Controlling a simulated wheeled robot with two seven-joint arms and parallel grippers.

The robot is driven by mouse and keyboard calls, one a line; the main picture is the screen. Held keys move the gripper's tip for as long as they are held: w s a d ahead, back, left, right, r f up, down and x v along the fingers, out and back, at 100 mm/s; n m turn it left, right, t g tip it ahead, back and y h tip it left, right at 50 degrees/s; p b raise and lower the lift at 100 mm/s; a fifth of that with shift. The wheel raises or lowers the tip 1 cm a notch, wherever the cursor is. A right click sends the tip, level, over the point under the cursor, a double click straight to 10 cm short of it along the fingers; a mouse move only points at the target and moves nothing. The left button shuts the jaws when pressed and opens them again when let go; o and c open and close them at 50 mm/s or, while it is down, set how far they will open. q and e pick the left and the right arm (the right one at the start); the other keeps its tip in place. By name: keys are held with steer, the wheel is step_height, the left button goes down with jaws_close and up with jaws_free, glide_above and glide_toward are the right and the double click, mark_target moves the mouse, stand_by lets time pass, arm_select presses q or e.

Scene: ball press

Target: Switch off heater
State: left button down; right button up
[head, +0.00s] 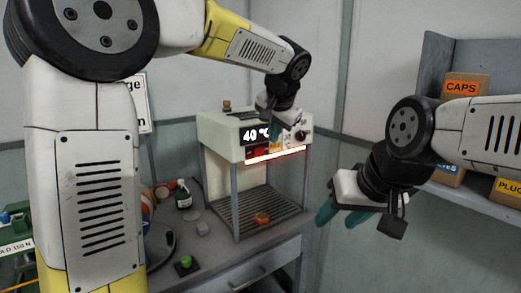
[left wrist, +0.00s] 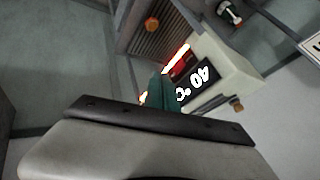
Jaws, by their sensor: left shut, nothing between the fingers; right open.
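The heater (head: 222,140) is a cream box on grey legs, its display (head: 256,134) reading 40 °C. A red panel (head: 257,153) sits below the display and an orange-red strip glows along the lower front edge. A dark knob (head: 304,134) is at the right of its front. My left gripper (head: 273,137) is shut and empty at the heater's front, its teal fingers over part of the panel. In the left wrist view the fingers (left wrist: 160,88) overlap the heater (left wrist: 222,62) beside the display; contact cannot be told. My right gripper (head: 338,214) is open and empty, right of the heater.
An orange disc (head: 262,218) lies on the slatted grate under the heater. A dark bottle (head: 182,194) and a green button (head: 186,262) are on the bench to the left. Shelves with boxes (head: 464,87) stand at the right.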

mark_target(259, 151)
arm_select(q)
steer(key=w+a+f, duration=0.3)
steer(key=w+f, duration=0.5)
steer(key=w, duration=0.1)
steer(key=shift+a, duration=0.3)
